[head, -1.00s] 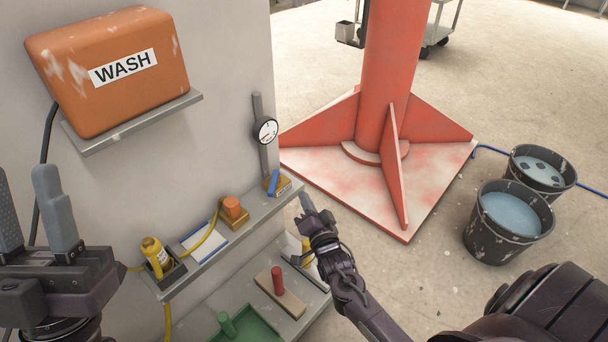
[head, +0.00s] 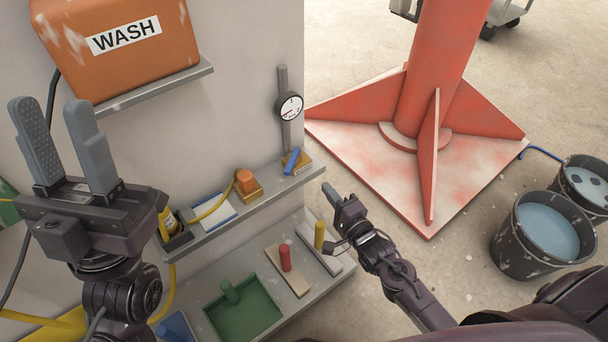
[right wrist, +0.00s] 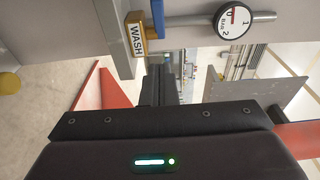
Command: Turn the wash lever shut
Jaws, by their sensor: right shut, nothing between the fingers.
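The wash lever (head: 292,161) is a small blue bar on a yellow-brown block (head: 304,166) at the right end of the wall shelf, below a round gauge (head: 291,108). In the right wrist view the blue lever (right wrist: 158,18) lies across the line of the grey gauge pipe (right wrist: 200,19), beside the WASH label (right wrist: 136,38). My right gripper (head: 328,190) is shut and empty, just right of and below the lever in the head view, apart from it. Its fingers (right wrist: 160,84) also show in the right wrist view. My left gripper (head: 54,104) is open and empty at the left.
An orange WASH tank (head: 118,45) sits on an upper bracket. The shelf (head: 235,222) also holds an orange knob (head: 246,178) and a yellow bottle. A lower ledge carries a green tray (head: 244,312) and pegs. A red column base (head: 420,170) and buckets (head: 545,228) stand right.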

